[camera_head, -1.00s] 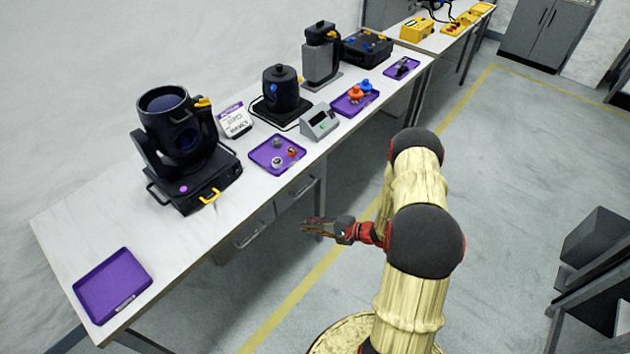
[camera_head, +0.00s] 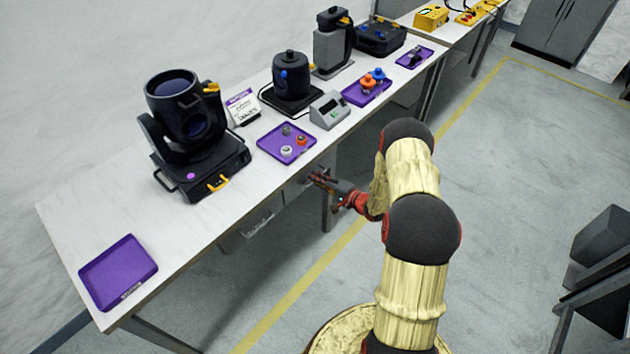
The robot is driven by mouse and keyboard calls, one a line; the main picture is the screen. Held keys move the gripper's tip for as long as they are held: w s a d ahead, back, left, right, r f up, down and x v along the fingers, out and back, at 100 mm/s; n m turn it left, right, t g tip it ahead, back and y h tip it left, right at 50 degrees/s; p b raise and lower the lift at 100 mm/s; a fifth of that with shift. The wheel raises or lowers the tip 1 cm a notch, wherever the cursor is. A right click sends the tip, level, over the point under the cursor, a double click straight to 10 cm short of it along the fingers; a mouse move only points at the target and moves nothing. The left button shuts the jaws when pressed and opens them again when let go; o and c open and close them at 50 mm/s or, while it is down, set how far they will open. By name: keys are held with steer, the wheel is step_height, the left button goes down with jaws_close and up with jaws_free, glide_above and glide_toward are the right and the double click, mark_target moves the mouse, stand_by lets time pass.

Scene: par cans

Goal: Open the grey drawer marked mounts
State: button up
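Two grey drawers hang under the front edge of the white bench. The left grey drawer (camera_head: 257,222) shows a handle. The right grey drawer (camera_head: 296,187) is partly behind my gripper, and both look shut. I cannot read any marking on either, so I cannot tell which is marked mounts. My gripper (camera_head: 314,176) is at the right end of the right drawer's front, close to its face. Whether it touches the handle is hidden, and its fingers are too small and dark to tell if they are open or shut.
A bench leg (camera_head: 327,208) is just below my gripper. The floor in front is clear.

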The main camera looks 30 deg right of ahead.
steer(key=shift+w+a+f, duration=0.1)
steer(key=shift+w+a, duration=0.05)
steer(key=shift+w, duration=0.2)
steer(key=shift+c, duration=0.2)
jaws_close()
steer(key=shift+s, duration=0.1)
stand_by(0.4)
steer(key=f+v, duration=0.2)
steer(key=v, duration=1.1)
steer(key=s+f+b+v, duration=0.1)
steer(key=f+v, duration=0.2)
steer(key=v, duration=1)
steer(key=shift+s+f, duration=0.25)
steer(key=shift+s, duration=0.1)
steer(key=shift+o, duration=0.2)
jaws_free()
steer(key=shift+d, duration=0.25)
